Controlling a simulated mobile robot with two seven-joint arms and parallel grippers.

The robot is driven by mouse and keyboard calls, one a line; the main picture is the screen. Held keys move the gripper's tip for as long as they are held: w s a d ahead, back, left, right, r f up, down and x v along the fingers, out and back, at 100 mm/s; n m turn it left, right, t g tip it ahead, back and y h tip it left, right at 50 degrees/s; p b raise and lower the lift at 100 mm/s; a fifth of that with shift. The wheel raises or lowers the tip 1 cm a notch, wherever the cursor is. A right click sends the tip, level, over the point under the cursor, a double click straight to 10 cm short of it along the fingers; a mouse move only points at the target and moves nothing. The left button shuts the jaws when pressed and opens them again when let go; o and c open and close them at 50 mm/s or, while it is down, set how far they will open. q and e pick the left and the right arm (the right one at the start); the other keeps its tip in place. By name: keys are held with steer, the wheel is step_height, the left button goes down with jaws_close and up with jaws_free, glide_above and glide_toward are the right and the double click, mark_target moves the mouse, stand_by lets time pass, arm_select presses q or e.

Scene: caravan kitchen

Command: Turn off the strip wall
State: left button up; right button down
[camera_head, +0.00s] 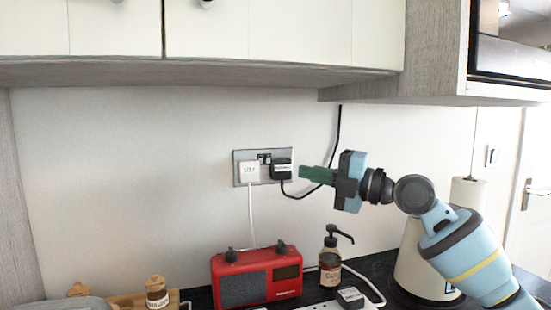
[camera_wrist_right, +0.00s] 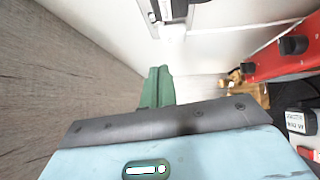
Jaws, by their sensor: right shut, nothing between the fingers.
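A grey double wall socket (camera_head: 237,181) is on the back wall. A white plug (camera_head: 250,172) fills its left side and a black plug (camera_head: 282,169) its right side. Two small dark switches (camera_head: 264,158) sit between the plugs, too small to read their state. My right gripper (camera_head: 303,172) has green fingers, shut and empty, pointing left just right of the black plug; a small gap seems to separate them. In the right wrist view the shut fingers (camera_wrist_right: 158,72) lie below part of the socket (camera_wrist_right: 150,10) at the top edge. My left gripper is not in view.
A red radio (camera_head: 287,275), a pump bottle (camera_head: 330,262) and a white power strip (camera_head: 372,302) with a black plug (camera_head: 350,297) stand on the counter below. A black cable (camera_head: 338,135) hangs behind my gripper. Cupboards (camera_head: 300,35) overhang the wall.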

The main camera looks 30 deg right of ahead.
mark_target(276, 162)
steer(key=x, duration=0.3)
steer(key=p+x, duration=0.1)
steer(key=x, duration=0.1)
steer(key=d+p+x, duration=0.1)
steer(key=x, duration=0.2)
steer(key=shift+w+a+r, duration=0.15)
steer(key=shift+w+r, duration=0.05)
steer(key=shift+w, duration=0.4)
steer(key=shift+w+d+p, duration=0.25)
steer(key=shift+w+p, duration=0.1)
steer(key=shift+w, duration=0.3)
steer(key=shift+w+d, duration=0.1)
steer(key=shift+w, duration=0.35)
steer(key=shift+w+d+r+m+h+p, duration=0.15)
steer(key=shift+w+r+m+h+p, duration=0.2)
steer(key=shift+r+p, duration=0.2)
steer(key=shift+f+b, duration=0.2)
steer(key=shift+b, duration=0.25)
steer(key=shift+s+r, duration=0.1)
steer(key=shift+r, duration=0.15)
steer(key=shift+d+r, duration=0.1)
steer(key=shift+d, duration=0.05)
